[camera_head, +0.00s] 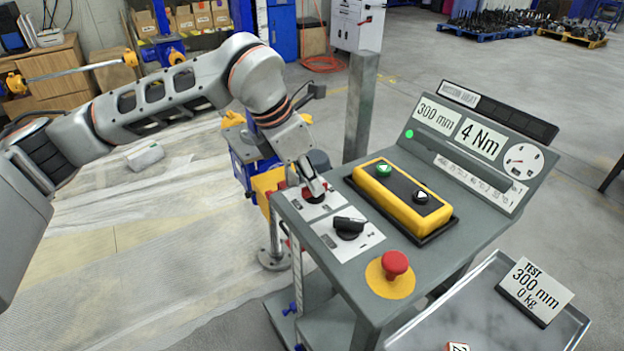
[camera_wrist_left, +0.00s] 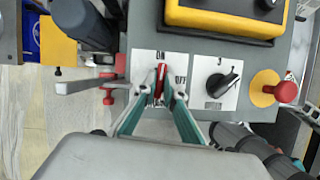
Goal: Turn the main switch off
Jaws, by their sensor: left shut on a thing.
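The main switch is a red rotary handle (camera_wrist_left: 161,80) on a white plate at the left end of the grey control desk (camera_head: 336,266). In the head view its red part (camera_head: 311,195) is mostly hidden by my left gripper (camera_head: 320,191). In the left wrist view, the left gripper (camera_wrist_left: 162,92) is shut on the red handle, with a finger on each side. The handle's grip runs up and down in that view. My right gripper is not in view.
Beside it are a black rotary knob (camera_head: 349,226) and a red emergency button (camera_head: 395,263). A yellow button box (camera_head: 398,195) lies behind them, below a slanted display panel (camera_head: 478,145). A metal tray (camera_head: 408,335) stands at the front right. A grey post (camera_head: 360,105) rises behind.

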